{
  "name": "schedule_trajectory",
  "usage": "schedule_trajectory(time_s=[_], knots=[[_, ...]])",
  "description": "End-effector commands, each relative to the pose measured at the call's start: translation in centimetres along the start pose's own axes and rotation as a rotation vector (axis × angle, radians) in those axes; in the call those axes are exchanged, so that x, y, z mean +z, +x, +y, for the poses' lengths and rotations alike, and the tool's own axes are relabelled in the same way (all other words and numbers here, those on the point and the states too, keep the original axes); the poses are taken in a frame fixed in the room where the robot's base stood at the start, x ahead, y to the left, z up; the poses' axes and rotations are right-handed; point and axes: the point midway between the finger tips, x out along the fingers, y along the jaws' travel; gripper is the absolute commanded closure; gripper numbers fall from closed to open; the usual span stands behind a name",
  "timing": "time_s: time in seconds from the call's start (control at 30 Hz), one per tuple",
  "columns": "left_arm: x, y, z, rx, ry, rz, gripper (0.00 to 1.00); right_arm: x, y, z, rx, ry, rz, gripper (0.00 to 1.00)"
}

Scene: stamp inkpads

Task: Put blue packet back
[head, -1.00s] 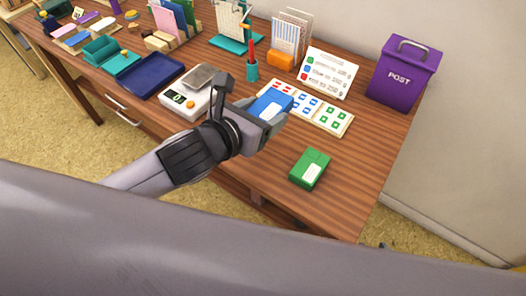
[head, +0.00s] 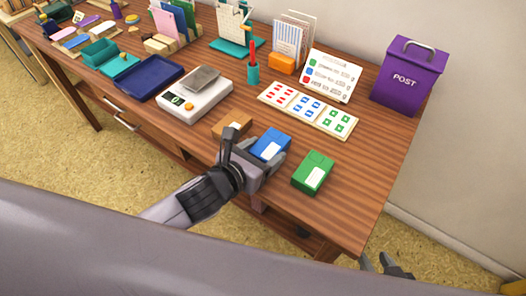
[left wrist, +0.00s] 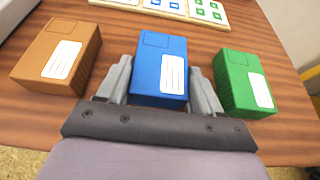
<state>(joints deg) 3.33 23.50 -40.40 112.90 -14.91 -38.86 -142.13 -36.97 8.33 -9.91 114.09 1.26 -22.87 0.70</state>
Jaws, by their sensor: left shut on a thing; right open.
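The blue packet (head: 271,145) has a white label and is between the fingers of my left gripper (head: 262,153). In the left wrist view the blue packet (left wrist: 160,68) has a finger of my left gripper (left wrist: 162,85) on each side, and the gripper is shut on it. It is at or just above the table near the front edge; I cannot tell if it touches the wood. My right gripper (head: 387,268) is open and empty, low at the bottom right, beyond the table's front edge.
A brown packet (left wrist: 58,56) lies left of the blue one, and a green packet (head: 313,172) lies right of it. Behind are a stamp card (head: 308,108), a price sign (head: 331,75), a scale (head: 194,97) and a purple post box (head: 405,75).

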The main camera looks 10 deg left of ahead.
Motion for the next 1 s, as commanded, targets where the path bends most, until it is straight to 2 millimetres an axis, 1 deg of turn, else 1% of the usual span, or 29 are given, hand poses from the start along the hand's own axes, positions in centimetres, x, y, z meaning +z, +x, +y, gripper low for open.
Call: schedule_trajectory(time_s=[0.13,0.17,0.2,0.23,0.57,0.67,0.77,1.0], knots=[[-0.2,0.1,0.0,0.0,0.0,0.0,0.71,-0.1,0.0,0.0,0.0,0.0,0.002,0.57],[-0.2,0.1,0.0,0.001,0.0,0.0,0.28,-0.1,0.0,0.0,0.0,0.0,0.002,0.57],[-0.2,0.1,0.0,0.001,0.0,0.0,0.15,-0.1,0.0,0.0,0.0,0.0,0.002,0.57],[-0.2,0.1,0.0,0.001,0.0,0.0,0.09,-0.1,0.0,0.0,0.0,0.0,0.002,0.57],[0.1,0.0,0.0,0.0,-0.001,-0.001,0.09,-0.1,0.0,0.2,0.003,-0.001,0.001,0.57],[0.0,-0.7,0.0,0.001,0.001,0.002,0.09,-0.1,0.0,0.2,0.005,-0.001,-0.002,0.57],[0.0,-2.0,0.1,0.001,0.003,0.002,0.09,-0.1,-0.1,0.3,0.006,-0.002,-0.004,0.57],[0.0,-6.7,0.0,-0.001,0.002,0.003,0.09,-0.4,-0.4,0.4,0.009,-0.005,-0.001,0.57]])
